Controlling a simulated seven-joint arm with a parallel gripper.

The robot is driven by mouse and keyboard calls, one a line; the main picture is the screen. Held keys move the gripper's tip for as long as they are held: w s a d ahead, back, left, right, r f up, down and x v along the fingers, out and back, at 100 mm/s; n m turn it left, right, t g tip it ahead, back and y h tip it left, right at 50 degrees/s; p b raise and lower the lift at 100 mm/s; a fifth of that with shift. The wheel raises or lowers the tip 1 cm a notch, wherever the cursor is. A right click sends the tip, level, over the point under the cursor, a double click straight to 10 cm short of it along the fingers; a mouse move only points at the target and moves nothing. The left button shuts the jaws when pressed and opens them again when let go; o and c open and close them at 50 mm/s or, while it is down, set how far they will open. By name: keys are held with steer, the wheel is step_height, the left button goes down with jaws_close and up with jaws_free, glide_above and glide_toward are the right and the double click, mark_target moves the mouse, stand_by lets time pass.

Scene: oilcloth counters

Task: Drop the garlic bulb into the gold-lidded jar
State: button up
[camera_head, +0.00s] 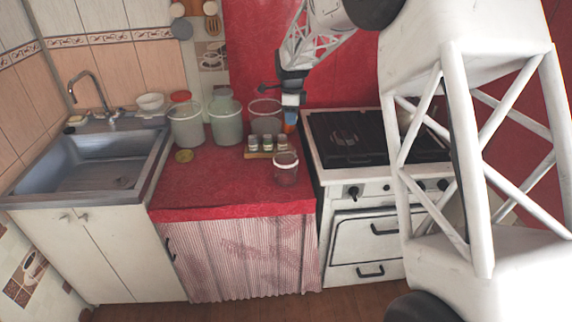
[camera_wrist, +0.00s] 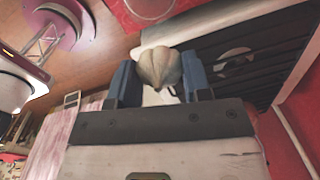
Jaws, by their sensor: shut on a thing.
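My gripper (camera_head: 291,105) is above the back right of the red counter, by the stove's left edge. In the wrist view its blue fingers are shut on a pale garlic bulb (camera_wrist: 160,68). The bulb cannot be made out in the head view. A smaller clear jar (camera_head: 286,170) stands open near the front right of the counter. A round rim (camera_wrist: 150,8) shows at the top of the wrist view.
A greenish jar (camera_head: 225,122) and another clear jar (camera_head: 265,118) stand at the back. Several small jars sit on a wooden rack (camera_head: 267,153). The stove (camera_head: 375,140) is right, the sink (camera_head: 95,165) left. The counter's front middle is clear.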

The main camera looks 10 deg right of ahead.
steer(key=shift+f, duration=0.15)
steer(key=shift+f, duration=2.85)
steer(key=o, duration=1)
steer(key=shift+c, duration=0.2)
steer(key=shift+r, duration=0.1)
steer(key=shift+s+r, duration=0.15)
steer(key=shift+r, duration=1.75)
steer(key=shift+s+r, duration=0.1)
steer(key=shift+r, duration=1.8)
